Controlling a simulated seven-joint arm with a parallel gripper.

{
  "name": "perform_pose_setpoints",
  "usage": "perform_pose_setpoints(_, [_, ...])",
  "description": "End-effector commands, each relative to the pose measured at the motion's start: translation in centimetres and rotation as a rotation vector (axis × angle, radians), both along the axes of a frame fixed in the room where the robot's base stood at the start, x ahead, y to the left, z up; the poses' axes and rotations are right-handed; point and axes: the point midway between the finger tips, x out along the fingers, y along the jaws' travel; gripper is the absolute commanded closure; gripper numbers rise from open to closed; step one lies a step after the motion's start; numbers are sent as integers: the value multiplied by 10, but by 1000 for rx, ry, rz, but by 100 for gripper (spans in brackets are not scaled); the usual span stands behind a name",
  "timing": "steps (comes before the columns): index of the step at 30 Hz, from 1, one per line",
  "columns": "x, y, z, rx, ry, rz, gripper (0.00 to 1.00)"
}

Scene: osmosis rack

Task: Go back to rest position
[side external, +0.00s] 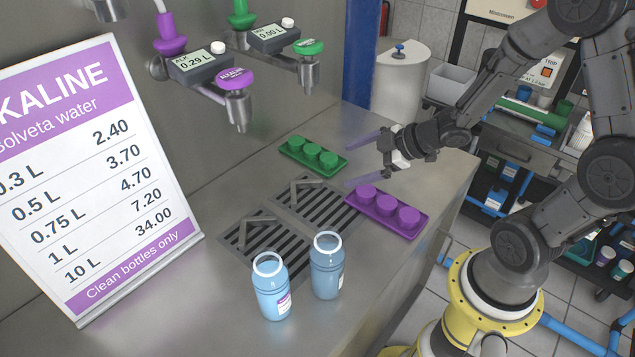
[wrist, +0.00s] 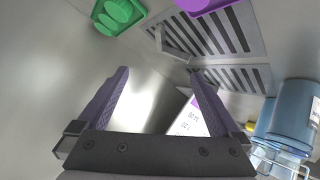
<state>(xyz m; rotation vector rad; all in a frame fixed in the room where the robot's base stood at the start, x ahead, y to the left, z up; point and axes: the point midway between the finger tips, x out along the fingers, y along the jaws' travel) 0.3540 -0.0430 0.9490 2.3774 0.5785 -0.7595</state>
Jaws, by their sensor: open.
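My gripper (side external: 364,161) is open and empty. In the side external view it is above the right part of the steel counter, near the green tray and the purple tray. Its two purple fingers are spread apart, and in the wrist view (wrist: 158,95) nothing is between them but counter and part of the price sign. Two blue open-topped bottles stand upright at the counter's front: the left bottle (side external: 271,288) has a label, and the right bottle (side external: 327,267) is beside it. Both are well away from my gripper.
A green tray (side external: 295,156) and a purple tray (side external: 419,231) hold caps. Drain grates (side external: 262,246) lie below two taps, the purple-topped one (side external: 236,100) and the green-topped one (side external: 309,65). A price sign (side external: 100,180) stands at left. The counter (side external: 215,310) has bare room at front left.

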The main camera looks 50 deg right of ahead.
Motion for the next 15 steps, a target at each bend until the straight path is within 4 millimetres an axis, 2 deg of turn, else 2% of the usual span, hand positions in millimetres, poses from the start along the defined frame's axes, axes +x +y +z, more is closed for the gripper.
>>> perform_pose_setpoints(1, [4,-10,19,-52,-4,-66,0])
perform_pose_setpoints(3, [3,-25,41,-102,8,-175,0])
perform_pose_setpoints(7, [-15,-41,82,-127,38,-372,0])
perform_pose_setpoints(11, [-49,-40,113,-76,96,-541,0])
perform_pose_setpoints(15, [-97,-19,133,40,192,-659,0])
